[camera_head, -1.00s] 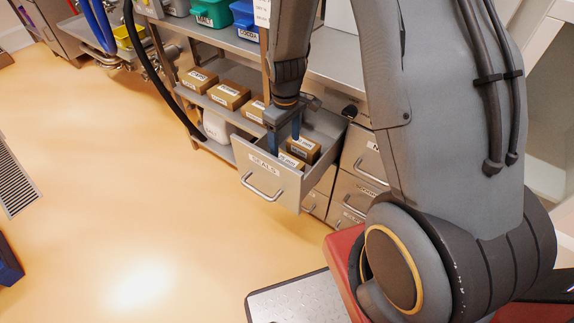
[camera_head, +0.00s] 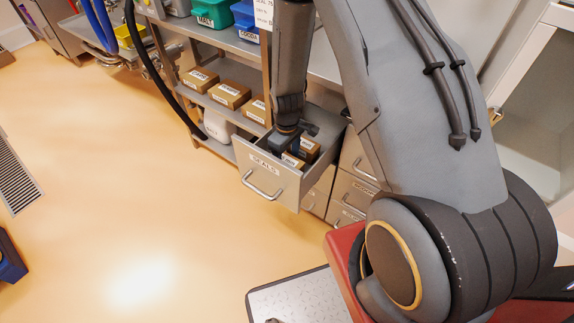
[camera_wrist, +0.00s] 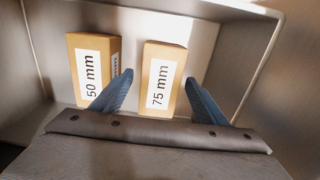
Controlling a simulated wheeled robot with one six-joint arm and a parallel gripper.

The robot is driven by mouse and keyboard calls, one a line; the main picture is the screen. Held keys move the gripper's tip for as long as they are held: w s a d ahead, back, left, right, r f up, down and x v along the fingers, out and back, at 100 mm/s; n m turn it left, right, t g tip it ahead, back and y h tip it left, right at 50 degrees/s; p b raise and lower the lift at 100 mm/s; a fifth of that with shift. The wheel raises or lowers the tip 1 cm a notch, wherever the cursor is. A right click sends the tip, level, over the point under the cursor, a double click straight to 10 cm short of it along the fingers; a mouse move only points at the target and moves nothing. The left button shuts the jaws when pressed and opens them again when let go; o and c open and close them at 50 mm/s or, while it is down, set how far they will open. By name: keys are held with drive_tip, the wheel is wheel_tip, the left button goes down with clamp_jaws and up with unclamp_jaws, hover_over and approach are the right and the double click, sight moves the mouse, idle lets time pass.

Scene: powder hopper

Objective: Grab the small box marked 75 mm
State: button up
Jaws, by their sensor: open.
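The small box marked 75 mm (camera_wrist: 162,78) stands in the open drawer, its label readable in the wrist view. A box marked 50 mm (camera_wrist: 92,70) stands to its left in the same drawer. My gripper (camera_wrist: 157,83) is open, with one blue finger on each side of the 75 mm box. The left finger is between the two boxes. I cannot tell whether either finger touches a box. In the head view my gripper (camera_head: 287,152) reaches down into the drawer marked SEALS (camera_head: 270,180) and hides part of the boxes.
The drawer walls (camera_wrist: 262,65) stand close around the boxes, with some bare floor to the right. Several brown boxes (camera_head: 228,94) lie on a shelf behind. Green (camera_head: 213,12) and blue bins stand above. More closed drawers (camera_head: 352,190) are to the right.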

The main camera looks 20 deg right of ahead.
drive_tip(key=shift+f, duration=0.25)
drive_tip(key=c, duration=1.2)
drive_tip(key=shift+r, duration=0.1)
drive_tip(key=shift+c, duration=0.2)
